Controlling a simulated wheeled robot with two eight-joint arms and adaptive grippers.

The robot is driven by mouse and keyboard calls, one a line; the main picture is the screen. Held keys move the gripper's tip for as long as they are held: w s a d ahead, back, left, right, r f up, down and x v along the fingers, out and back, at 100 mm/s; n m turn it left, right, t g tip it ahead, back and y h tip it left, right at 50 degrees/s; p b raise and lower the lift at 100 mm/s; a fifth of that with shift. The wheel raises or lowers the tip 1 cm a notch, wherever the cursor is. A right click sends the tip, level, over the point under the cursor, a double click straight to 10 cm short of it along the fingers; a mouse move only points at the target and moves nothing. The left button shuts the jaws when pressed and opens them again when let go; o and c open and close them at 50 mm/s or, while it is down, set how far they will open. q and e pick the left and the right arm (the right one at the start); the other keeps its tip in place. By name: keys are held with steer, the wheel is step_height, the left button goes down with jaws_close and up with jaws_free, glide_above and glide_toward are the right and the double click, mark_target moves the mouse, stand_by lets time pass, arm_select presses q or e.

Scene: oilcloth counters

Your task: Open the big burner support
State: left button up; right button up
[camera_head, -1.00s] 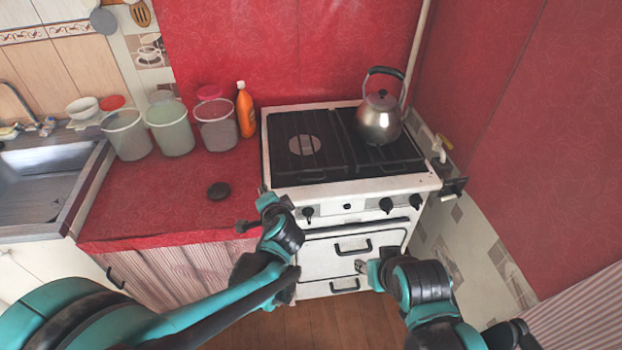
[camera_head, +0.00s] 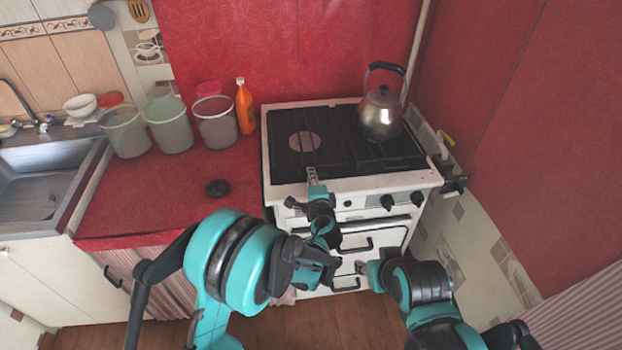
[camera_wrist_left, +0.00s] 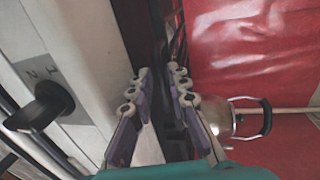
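The stove (camera_head: 350,188) is white with a black burner support (camera_head: 300,160) of dark bars on top; a round pale burner shows through its left half. I cannot tell which section is the big one. It lies flat. My left gripper (camera_head: 312,176) is at the stove's front edge, over the front of the left half. In the left wrist view the fingers (camera_wrist_left: 159,78) are apart, with a dark edge of the stove top beyond and between them. I cannot tell whether they touch it. My right gripper (camera_head: 361,267) is low, in front of the oven door; its fingers are too small to read.
A metal kettle (camera_head: 380,118) stands on the right half of the stove top; it also shows in the left wrist view (camera_wrist_left: 216,118). Knobs (camera_head: 387,202) line the front. Buckets (camera_head: 217,124), an orange bottle (camera_head: 245,108) and a dark disc (camera_head: 217,188) sit on the red counter (camera_head: 140,200).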

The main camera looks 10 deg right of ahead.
arm_select(q)
steer(key=shift+w, duration=0.5)
jaws_close()
steer(key=shift+r, duration=0.1)
